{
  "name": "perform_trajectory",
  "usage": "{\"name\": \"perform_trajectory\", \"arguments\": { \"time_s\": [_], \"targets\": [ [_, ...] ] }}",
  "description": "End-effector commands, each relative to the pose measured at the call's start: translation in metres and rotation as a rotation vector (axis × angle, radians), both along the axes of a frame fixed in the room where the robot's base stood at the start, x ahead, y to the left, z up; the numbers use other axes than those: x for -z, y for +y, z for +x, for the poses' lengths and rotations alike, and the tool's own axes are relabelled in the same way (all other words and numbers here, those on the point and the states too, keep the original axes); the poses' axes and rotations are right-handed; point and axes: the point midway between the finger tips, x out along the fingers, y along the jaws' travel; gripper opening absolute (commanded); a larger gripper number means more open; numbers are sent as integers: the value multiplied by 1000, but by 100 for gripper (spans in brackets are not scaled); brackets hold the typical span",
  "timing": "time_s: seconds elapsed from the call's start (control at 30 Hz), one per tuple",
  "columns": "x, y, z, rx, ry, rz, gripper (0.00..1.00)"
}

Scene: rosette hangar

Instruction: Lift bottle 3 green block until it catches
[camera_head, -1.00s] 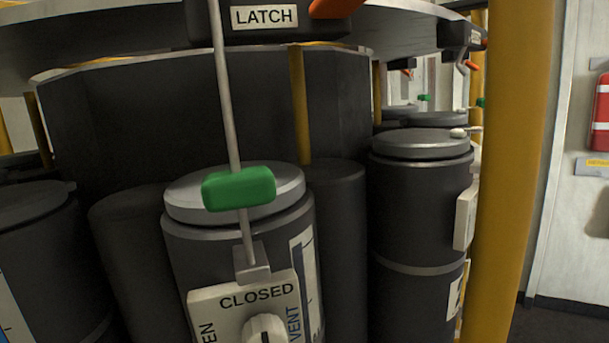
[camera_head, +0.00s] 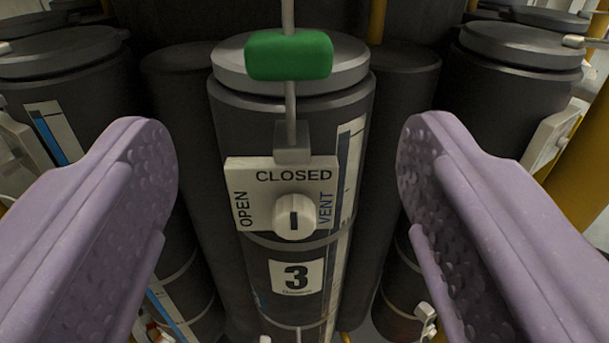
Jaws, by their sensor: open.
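The green block (camera_head: 289,56) sits on a thin vertical rod in front of the silver lid of bottle 3 (camera_head: 230,150). The rod runs down into a small grey bracket (camera_head: 292,143) above the valve plate. The bottle carries a label with the number 3 (camera_head: 297,277). My gripper (camera_head: 285,165) is open, with its two purple fingers wide apart on either side of the bottle in the picture. Nothing is between the fingertips that they touch. The green block lies above the fingertips in the picture.
The white valve plate (camera_head: 245,175) reads OPEN, CLOSED and VENT around a round knob (camera_head: 294,217). Other dark bottles stand at the left (camera_head: 65,90) and right (camera_head: 510,85). A yellow post (camera_head: 590,160) rises at the right edge.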

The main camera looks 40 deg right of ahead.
Motion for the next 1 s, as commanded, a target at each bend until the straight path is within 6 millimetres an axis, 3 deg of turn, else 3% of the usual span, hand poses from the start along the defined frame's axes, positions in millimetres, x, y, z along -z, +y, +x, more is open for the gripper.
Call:
{"name": "perform_trajectory", "arguments": {
  "time_s": [1.0],
  "targets": [
    [0, -50, 66, 1, 0, 0, 72]
  ]
}}
